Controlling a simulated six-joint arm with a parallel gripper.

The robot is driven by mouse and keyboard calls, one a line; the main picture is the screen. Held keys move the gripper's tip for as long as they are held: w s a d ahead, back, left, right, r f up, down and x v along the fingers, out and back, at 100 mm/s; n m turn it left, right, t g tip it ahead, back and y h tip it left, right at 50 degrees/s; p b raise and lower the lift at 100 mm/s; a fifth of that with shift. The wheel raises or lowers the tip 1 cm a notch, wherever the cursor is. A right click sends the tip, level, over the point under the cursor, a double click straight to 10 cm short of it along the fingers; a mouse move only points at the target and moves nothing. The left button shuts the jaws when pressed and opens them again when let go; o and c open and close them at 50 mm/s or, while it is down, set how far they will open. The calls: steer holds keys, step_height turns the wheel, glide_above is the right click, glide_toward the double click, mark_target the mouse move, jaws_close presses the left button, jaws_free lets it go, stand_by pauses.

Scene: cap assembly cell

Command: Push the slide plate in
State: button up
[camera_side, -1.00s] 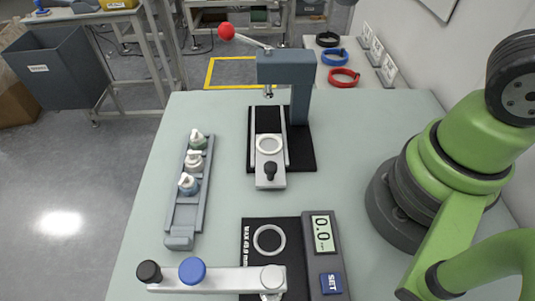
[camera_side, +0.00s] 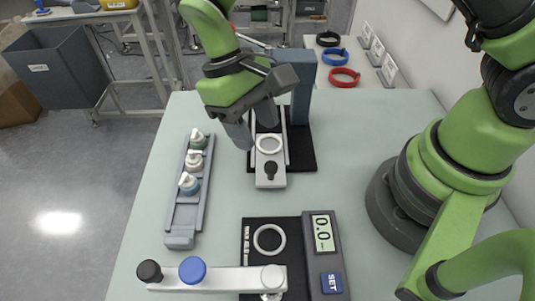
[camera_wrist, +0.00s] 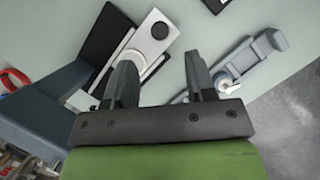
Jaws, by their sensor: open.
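The slide plate (camera_side: 270,172) is a light metal plate with a white ring (camera_side: 269,144) and a black knob (camera_side: 270,169). It sticks out toward the front from the grey-blue press (camera_side: 304,85) on its black base (camera_side: 303,146). My gripper (camera_side: 252,128) is open, just left of and above the rear part of the plate. It hides the press's head and part of the rails. In the wrist view, the two dark fingers of my gripper (camera_wrist: 160,75) are spread and empty, with the slide plate (camera_wrist: 167,24) beyond the left finger.
A grey rack (camera_side: 182,220) with several white-topped caps stands left of the plate. Coloured rings lie at the back right. Table between rack and plate is clear.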

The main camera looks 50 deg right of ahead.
mark_target(270, 165)
steer(key=x, duration=0.6)
steer(key=shift+s+f, duration=0.1)
steer(key=shift+f, duration=0.25)
steer(key=shift+c, duration=0.2)
